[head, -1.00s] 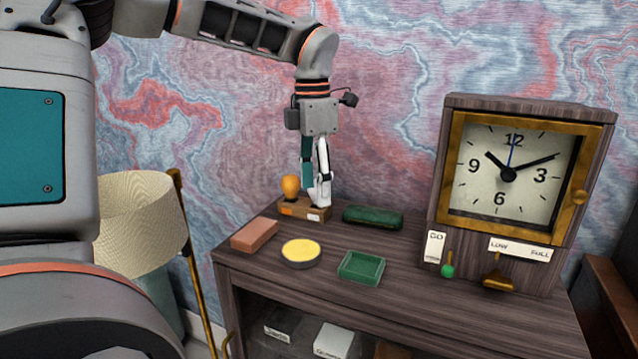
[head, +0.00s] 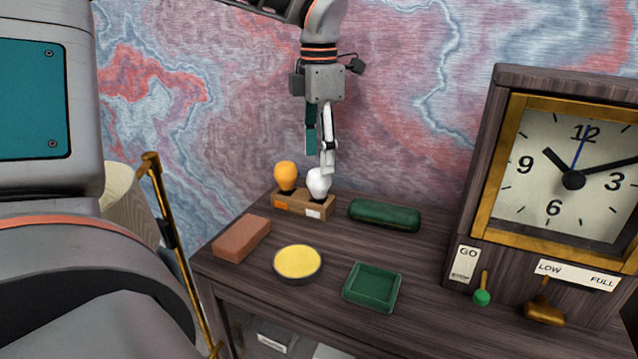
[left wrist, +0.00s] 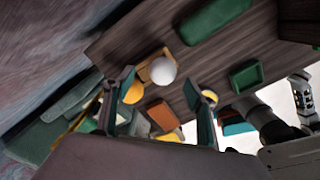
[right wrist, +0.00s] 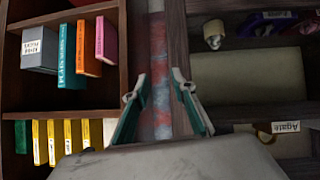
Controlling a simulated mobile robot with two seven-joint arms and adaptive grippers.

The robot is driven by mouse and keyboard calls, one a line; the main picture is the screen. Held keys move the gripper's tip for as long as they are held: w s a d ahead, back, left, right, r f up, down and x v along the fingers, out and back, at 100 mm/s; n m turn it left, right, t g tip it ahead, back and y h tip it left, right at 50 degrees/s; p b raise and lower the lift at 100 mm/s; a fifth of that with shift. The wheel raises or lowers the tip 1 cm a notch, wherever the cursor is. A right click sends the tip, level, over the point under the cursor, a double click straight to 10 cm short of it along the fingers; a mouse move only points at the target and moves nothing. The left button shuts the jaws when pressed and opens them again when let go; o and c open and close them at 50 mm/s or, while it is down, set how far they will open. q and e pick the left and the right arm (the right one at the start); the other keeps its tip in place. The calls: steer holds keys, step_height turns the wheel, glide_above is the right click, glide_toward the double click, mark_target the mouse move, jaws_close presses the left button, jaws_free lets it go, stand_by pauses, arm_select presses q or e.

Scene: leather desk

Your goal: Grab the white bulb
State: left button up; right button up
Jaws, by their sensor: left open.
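The white bulb (head: 319,183) stands upright in the right-hand socket of a small wooden holder (head: 289,205) on the desk, beside an orange bulb (head: 286,175). My left gripper (head: 320,158) points down just above the white bulb, its fingertips near the bulb's top. In the left wrist view the white bulb (left wrist: 162,70) shows between and beyond the two spread fingers, with nothing held. My right gripper (right wrist: 157,85) shows only in its wrist view, with fingers apart and empty, near shelves.
On the desk (head: 225,265) are a brown block (head: 242,239), a yellow-topped round tin (head: 298,262), a green tray (head: 372,288), a green case (head: 384,215) and a large clock (head: 570,170). Books (right wrist: 75,55) stand on shelves in the right wrist view.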

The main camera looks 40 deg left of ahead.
mark_target(319, 179)
arm_select(q)
steer(key=f, duration=0.6)
steer(key=shift+s+d, duration=0.2)
steer(key=c, duration=1.2)
